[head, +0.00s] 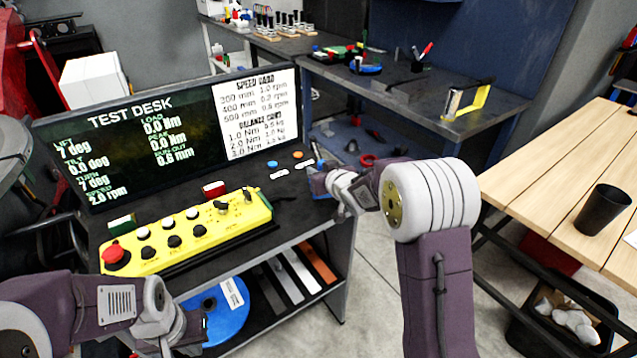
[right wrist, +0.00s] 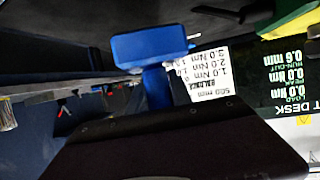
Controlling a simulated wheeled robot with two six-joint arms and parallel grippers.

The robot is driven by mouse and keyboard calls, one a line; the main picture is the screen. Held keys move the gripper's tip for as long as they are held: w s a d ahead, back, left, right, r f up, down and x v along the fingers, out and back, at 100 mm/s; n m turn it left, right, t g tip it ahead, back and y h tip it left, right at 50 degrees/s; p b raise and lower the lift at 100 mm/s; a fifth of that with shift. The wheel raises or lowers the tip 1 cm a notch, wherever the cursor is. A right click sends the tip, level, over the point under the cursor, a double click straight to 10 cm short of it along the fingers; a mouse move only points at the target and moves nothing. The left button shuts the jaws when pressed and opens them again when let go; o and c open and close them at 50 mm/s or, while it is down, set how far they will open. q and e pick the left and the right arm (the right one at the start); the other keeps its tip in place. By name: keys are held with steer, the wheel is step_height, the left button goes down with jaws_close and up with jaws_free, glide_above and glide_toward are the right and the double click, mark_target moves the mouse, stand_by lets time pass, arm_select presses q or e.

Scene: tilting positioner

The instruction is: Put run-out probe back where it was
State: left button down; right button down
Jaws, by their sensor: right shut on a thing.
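A blue T-shaped piece, which looks like the run-out probe (right wrist: 150,48), is in my right gripper's jaws. In the right wrist view its wide head and narrower stem show above the dark gripper body; its far end is hidden. In the head view only a bit of blue (head: 317,184) shows at my right gripper (head: 326,181), by the right edge of the test desk. The desk's screen (head: 150,135) reads run-out 0.6 mm. My left gripper (head: 190,335) is low at the left front, partly cut off; its jaws are not clear.
A yellow control panel (head: 185,238) with knobs and a red button lies on the desk. A blue disc (head: 225,312) sits on the shelf below. A wooden table (head: 560,160) with a black cup (head: 603,208) stands right.

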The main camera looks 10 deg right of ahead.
step_height(320, 180, down, 3)
steer(key=shift+b, duration=0.5)
steer(key=shift+f, duration=0.4)
steer(key=shift+r, duration=0.1)
steer(key=shift+f, duration=0.2)
steer(key=c, duration=1.2)
jaws_free()
steer(key=shift+o, duration=0.2)
steer(key=shift+r, duration=0.1)
